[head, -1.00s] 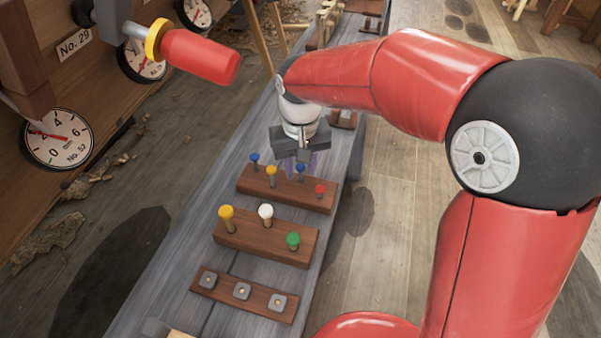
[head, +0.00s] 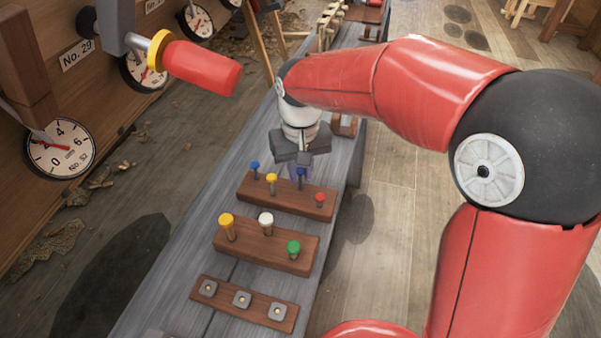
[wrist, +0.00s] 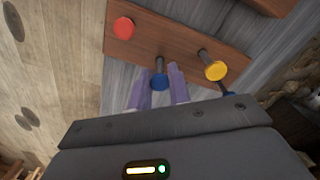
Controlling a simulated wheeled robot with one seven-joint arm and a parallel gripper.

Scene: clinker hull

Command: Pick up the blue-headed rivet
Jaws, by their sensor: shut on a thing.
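A dark wooden block (head: 312,212) holds several rivets in a row. A blue-headed rivet (wrist: 158,83) stands between the two purple fingers of my gripper (wrist: 158,77), which are shut on it. Its shank appears to run down to the block. In the head view this rivet (head: 301,172) shows just below my gripper (head: 301,165), partly covered by the fingers. A second blue-headed rivet (head: 255,165) stands at the block's left end; in the wrist view its head (wrist: 212,87) is partly hidden by the gripper body.
A yellow-headed rivet (wrist: 215,70) stands close beside the fingers, and a red-headed one (wrist: 123,28) at the block's end. A nearer block (head: 262,252) holds yellow, white and green rivets. A board (head: 262,308) with square plates lies on the grey bench (head: 170,290).

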